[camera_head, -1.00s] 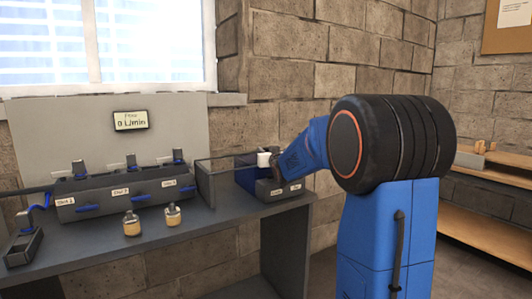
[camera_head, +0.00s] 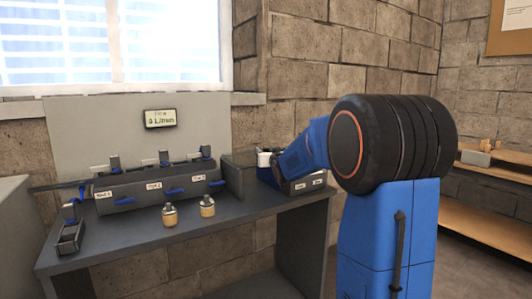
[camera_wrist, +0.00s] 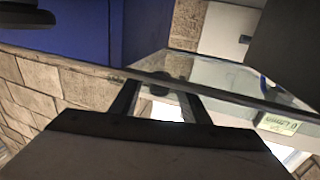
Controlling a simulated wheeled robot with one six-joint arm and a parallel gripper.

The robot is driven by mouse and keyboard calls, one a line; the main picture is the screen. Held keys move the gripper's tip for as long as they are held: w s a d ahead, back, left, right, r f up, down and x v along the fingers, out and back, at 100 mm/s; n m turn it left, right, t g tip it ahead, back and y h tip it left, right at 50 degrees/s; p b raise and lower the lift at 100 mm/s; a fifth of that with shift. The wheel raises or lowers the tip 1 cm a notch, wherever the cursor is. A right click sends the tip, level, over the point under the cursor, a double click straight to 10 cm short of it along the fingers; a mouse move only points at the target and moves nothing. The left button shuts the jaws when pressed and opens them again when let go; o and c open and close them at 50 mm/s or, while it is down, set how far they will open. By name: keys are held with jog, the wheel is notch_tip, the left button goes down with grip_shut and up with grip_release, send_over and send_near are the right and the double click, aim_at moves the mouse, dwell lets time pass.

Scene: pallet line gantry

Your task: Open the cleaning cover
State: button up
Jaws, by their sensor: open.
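My gripper (camera_wrist: 160,88) shows in the wrist view as two dark fingers, spread apart with nothing seen between them. A clear panel (camera_wrist: 225,75) with a dark edge crosses the view at the fingertips; I cannot tell whether they touch it. In the head view my arm hides the gripper. The arm's front end is beside a dark blue box (camera_head: 305,184) with two small labels at the right end of the bench. A white piece (camera_head: 263,159) shows at its left. I cannot tell for sure which part is the cleaning cover.
On the bench (camera_head: 240,220) stands a grey slotted block (camera_head: 150,189) with blue handles. Two brass-coloured pieces (camera_head: 170,215) (camera_head: 207,207) stand in front. A flow display (camera_head: 160,118) is behind. Wooden shelves (camera_head: 490,205) are at the right.

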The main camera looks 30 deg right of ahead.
jog(key=v, duration=1.7)
jog(key=shift+s, duration=0.2)
jog(key=s+a+f+n+g+y, duration=0.1)
jog(key=s+a+f+g, duration=0.3)
jog(key=s, duration=0.7)
jog(key=s+a+f+g+y, duration=0.1)
jog(key=s+a+f+g, duration=0.3)
jog(key=s+a+f, duration=0.5)
jog(key=s+a+f+n+g+y, duration=0.1)
jog(key=s+a+f+g, duration=0.3)
jog(key=s+f, duration=0.5)
jog(key=s+a+y, duration=0.1)
jog(key=s+a, duration=0.1)
jog(key=s, duration=0.4)
jog(key=shift+s+a+n+g, duration=0.15)
jog(key=shift+s+n+g, duration=0.15)
jog(key=shift+g, duration=0.1)
jog(key=shift+o, duration=0.4)
